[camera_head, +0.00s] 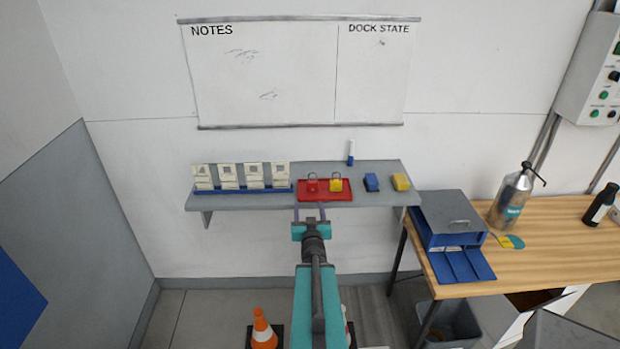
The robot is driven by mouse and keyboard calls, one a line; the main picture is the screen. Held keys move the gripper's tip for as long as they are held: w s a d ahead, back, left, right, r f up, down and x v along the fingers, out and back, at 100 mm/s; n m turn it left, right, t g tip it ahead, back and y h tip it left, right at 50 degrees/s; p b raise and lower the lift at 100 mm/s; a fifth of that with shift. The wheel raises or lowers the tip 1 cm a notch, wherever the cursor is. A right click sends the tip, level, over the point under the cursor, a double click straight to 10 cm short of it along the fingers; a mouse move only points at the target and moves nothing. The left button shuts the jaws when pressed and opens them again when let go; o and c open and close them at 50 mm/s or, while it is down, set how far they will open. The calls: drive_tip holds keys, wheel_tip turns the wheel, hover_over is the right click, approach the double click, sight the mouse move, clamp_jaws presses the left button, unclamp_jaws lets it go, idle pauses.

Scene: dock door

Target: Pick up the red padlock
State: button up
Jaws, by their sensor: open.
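The red padlock (312,185) stands on a red tray (325,197) on the grey wall shelf, its shackle up. A yellow padlock (336,185) stands beside it on the right, on the same tray. My gripper (309,211) is open and empty, its fingers pointing at the shelf just in front of the tray's front edge, below the red padlock in the picture. I cannot tell how far the fingertips are from the tray.
Several white cards stand in a blue rack (243,190) left of the tray. A blue block (371,182), a yellow block (401,181) and a marker (350,153) are to the right. A wooden bench (550,240) stands at right. A traffic cone (262,329) is on the floor.

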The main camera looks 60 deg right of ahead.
sight(312, 184)
drive_tip(key=shift+h, duration=0.4)
drive_tip(key=r, duration=0.1)
drive_tip(key=s+d+r, duration=0.1)
drive_tip(key=r, duration=0.1)
drive_tip(key=shift+s+d+r, duration=0.15)
drive_tip(key=shift+d+r, duration=0.05)
drive_tip(key=shift+d, duration=0.15)
drive_tip(key=shift+w, duration=0.35)
drive_tip(key=shift+s, duration=0.1)
drive_tip(key=shift+f, duration=0.1)
drive_tip(key=shift+w+d+f+b, duration=0.15)
drive_tip(key=shift+w+d+b, duration=0.2)
drive_tip(key=shift+b, duration=0.9)
drive_tip(key=b+x, duration=0.2)
drive_tip(key=b, duration=0.4)
drive_tip(key=shift+s, duration=0.1)
drive_tip(key=shift+w+d+b, duration=0.25)
drive_tip(key=shift+d+b, duration=0.05)
drive_tip(key=shift+b, duration=0.7)
drive_tip(key=d+b, duration=0.1)
drive_tip(key=b, duration=0.2)
drive_tip(key=shift+w, duration=0.4)
